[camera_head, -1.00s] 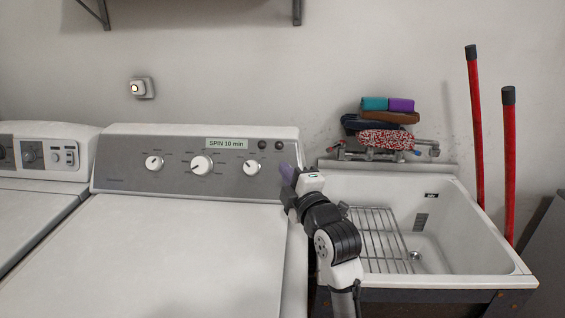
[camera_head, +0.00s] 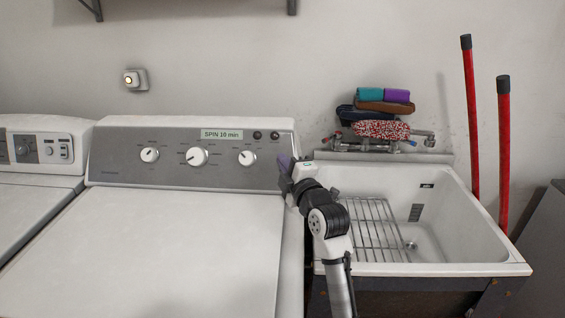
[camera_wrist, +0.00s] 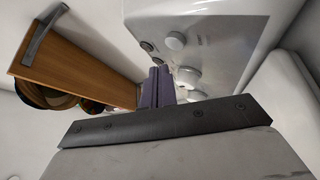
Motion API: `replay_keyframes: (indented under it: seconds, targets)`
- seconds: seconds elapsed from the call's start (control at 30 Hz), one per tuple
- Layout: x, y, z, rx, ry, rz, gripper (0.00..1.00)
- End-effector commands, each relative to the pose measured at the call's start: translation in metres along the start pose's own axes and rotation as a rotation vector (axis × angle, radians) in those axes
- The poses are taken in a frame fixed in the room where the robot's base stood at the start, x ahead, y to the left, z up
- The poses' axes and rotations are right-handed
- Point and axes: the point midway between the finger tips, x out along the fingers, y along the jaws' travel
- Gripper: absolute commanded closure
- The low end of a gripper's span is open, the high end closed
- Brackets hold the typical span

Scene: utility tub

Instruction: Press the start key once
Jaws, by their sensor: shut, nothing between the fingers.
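The washer's control panel (camera_head: 225,170) bears several white knobs and two small dark round buttons at its right end, the left button (camera_head: 257,135) and the right button (camera_head: 275,135). I cannot read which one is the start key. Both buttons also show in the wrist view, one (camera_wrist: 147,46) above the other (camera_wrist: 158,61). My gripper (camera_head: 284,163) is at the panel's right end, below the right button in the picture. Its purple fingers (camera_wrist: 158,85) are shut and empty, and point toward the panel. I cannot tell whether they touch it.
A label (camera_head: 221,134) reads "SPIN 10 min". A white utility tub (camera_head: 470,235) with a wire rack (camera_head: 372,228) stands to the right. Folded cloths (camera_head: 382,107) are stacked behind it. Two red poles (camera_head: 470,120) lean on the wall. The washer lid (camera_head: 170,250) is clear.

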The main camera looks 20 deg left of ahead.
Motion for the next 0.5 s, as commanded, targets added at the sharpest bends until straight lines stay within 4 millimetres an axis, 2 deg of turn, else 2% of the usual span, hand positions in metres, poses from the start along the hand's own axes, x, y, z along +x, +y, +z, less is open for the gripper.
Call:
replay_keyframes:
  seconds: [0.1,0.5]
  targets:
    - [0.0056,-0.0069,0.0051,0.000,0.000,0.001,1.00]
    - [0.0088,-0.0060,0.0069,0.001,-0.001,0.002,1.00]
